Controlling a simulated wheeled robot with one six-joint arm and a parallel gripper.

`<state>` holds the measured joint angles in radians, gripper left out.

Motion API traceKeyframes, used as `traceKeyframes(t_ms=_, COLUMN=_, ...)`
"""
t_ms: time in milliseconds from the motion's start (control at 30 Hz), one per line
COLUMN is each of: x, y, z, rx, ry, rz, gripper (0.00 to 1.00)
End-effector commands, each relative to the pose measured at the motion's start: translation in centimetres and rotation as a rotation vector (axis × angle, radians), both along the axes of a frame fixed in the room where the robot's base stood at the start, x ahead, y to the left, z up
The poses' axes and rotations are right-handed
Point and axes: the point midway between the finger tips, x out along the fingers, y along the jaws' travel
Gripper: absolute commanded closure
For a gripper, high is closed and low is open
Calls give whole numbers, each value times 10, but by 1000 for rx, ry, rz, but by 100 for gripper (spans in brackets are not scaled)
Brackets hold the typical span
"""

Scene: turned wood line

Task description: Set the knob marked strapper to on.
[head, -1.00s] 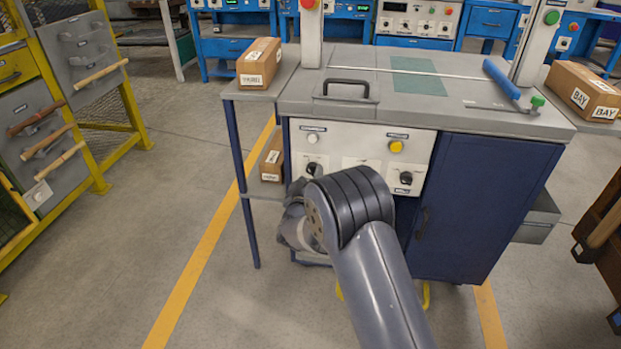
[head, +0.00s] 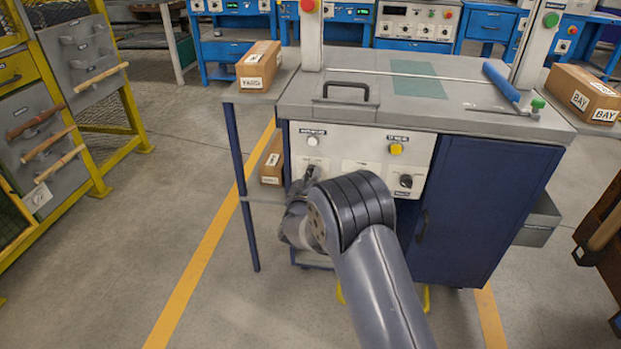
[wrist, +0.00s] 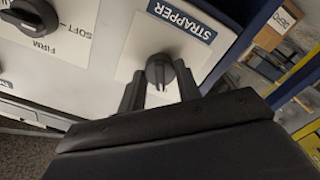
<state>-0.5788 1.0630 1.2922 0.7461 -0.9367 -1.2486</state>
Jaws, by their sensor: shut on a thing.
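The strapper knob (wrist: 160,72) is a dark round knob with a raised grip, on a white plate below a blue STRAPPER label (wrist: 182,20) in the wrist view. My gripper (wrist: 161,86) has one finger on each side of it and is shut on it. The plate's own on and off marks are hidden or unreadable. In the head view my gripper (head: 308,178) reaches the left knob of the white control panel (head: 362,141) and covers most of it.
A second knob marked SOFT and FIRM (wrist: 30,16) sits beside it in the wrist view. The panel also bears a white button (head: 312,141) and a yellow button (head: 396,149). A box (head: 272,157) lies on the side shelf left of the panel.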

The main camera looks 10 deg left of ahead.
Motion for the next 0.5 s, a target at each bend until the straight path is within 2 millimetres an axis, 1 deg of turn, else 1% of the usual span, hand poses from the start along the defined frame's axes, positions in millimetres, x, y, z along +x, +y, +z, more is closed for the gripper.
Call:
traceKeyframes(t_ms=267, x=0, y=0, z=-1, rx=18, ry=0, rz=0, gripper=91)
traceKeyframes(t_ms=500, x=0, y=0, z=-2, rx=125, ry=-1, rz=1, gripper=91)
